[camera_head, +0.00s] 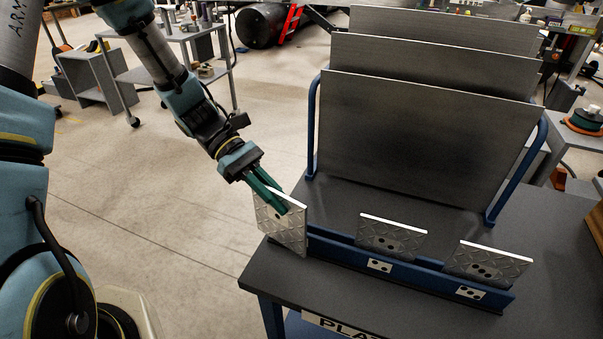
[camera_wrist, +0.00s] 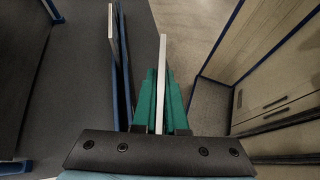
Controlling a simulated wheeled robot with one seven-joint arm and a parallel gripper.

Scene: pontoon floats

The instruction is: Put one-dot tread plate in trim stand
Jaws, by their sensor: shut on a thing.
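My gripper (camera_head: 283,207) is shut on the upper edge of a pale grey tread plate (camera_head: 290,235), held upright at the left end of the blue trim stand (camera_head: 420,279). A dark hole or dot shows near the fingers; the full mark cannot be read. In the wrist view the plate (camera_wrist: 161,85) is edge-on between green fingers (camera_wrist: 161,95), apart from and right of the blue stand rail (camera_wrist: 124,75). The held plate hides the stand's left end. Two other tread plates, a middle one (camera_head: 391,237) and a right one (camera_head: 488,262), stand upright in the stand.
The stand sits on a dark grey table (camera_head: 390,318). Behind it, large grey sheets (camera_head: 420,135) lean in a blue-tubed rack (camera_head: 312,130). White labels with dots mark the stand's front under the middle (camera_head: 380,265) and right plates. Open floor lies left of the table.

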